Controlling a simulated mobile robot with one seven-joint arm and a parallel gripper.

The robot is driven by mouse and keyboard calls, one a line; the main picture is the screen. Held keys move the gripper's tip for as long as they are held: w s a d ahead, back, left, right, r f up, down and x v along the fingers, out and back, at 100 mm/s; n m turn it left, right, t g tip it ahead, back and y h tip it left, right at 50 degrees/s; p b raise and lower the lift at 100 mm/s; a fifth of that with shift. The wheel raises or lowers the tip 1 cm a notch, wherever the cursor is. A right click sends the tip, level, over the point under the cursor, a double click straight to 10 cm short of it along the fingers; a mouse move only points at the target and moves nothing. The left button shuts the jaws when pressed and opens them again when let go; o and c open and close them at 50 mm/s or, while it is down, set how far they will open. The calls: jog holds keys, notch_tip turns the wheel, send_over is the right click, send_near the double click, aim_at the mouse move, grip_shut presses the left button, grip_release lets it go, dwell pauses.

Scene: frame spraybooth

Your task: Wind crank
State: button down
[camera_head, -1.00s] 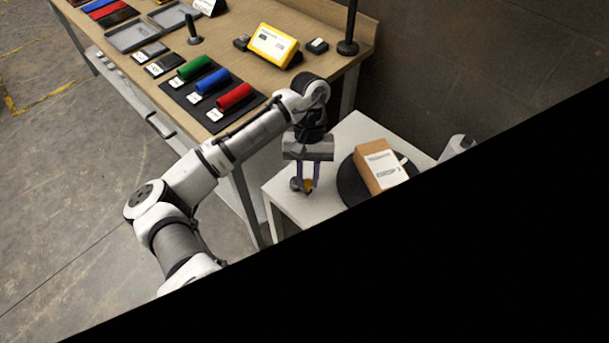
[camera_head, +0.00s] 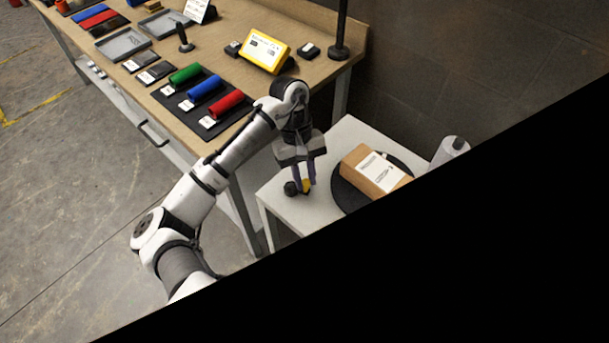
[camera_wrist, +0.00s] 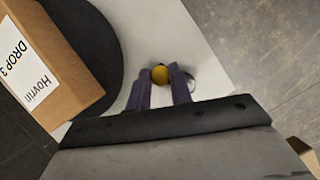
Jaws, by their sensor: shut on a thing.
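The crank's yellow knob (camera_wrist: 160,75) sits between the purple fingers of my gripper (camera_wrist: 161,88) in the wrist view. My gripper (camera_head: 303,183) is shut on the yellow knob, which shows in the head view (camera_head: 307,187) just above the white table. A dark round crank hub (camera_head: 291,188) is beside the fingers, to their left. In the wrist view a shiny round part shows partly behind the right finger. A cardboard box (camera_head: 368,170) with a white label stands on a black turntable (camera_head: 344,195) to the right of my gripper. The crank arm itself is mostly hidden.
The white table (camera_head: 348,130) carries the turntable, with a pale cylinder (camera_head: 449,150) behind it. A wooden workbench (camera_head: 215,58) at the upper left holds red, blue and green rolls and a yellow display (camera_head: 265,52). Black covers the lower right of the head view.

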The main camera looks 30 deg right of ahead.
jog(key=c, duration=1.3)
grip_release()
jog(key=b+v, duration=0.1)
jog(key=v, duration=1.3)
jog(key=shift+s+b, duration=0.1)
jog(key=shift+b, duration=0.25)
jog(key=shift+o, duration=0.2)
jog(key=shift+d, duration=0.1)
